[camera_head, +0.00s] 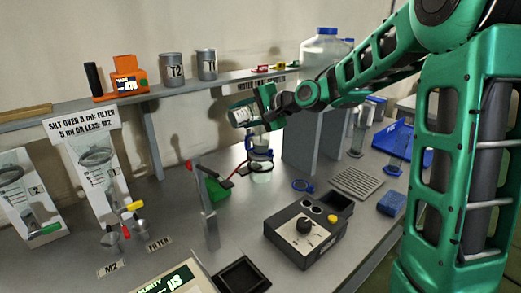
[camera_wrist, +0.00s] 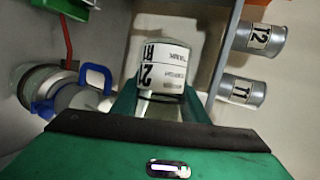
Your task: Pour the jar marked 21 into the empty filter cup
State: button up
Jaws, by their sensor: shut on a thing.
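The jar marked 21 (camera_head: 242,113) is clear with a white label and is held tilted, close to lying on its side, above the bench. In the wrist view the jar (camera_wrist: 165,62) sits between my fingers with the printed 21 showing. My gripper (camera_head: 264,103) is shut on it. The filter cup (camera_head: 260,142) stands just below the jar, with a blue clamp around it and a clear vessel under it. In the wrist view the filter cup (camera_wrist: 75,98) is to the left of the jar, beside the blue clamp (camera_wrist: 98,76). I cannot tell whether liquid is flowing.
A shelf (camera_head: 185,93) behind holds tins T2 (camera_head: 172,66) and T1 (camera_head: 206,64). A green block (camera_head: 216,190) and a grey post (camera_head: 207,205) stand left of the filter. A black control box (camera_head: 307,232) is in front. A large bottle (camera_head: 325,50) stands behind my arm.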

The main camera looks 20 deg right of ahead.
jog(key=shift+f+m+y, duration=0.25)
jog(key=shift+m+y, duration=0.05)
jog(key=shift+m, duration=0.1)
dwell(0.9)
jog(key=shift+d, duration=0.1)
dwell(0.3)
jog(key=shift+r, duration=0.1)
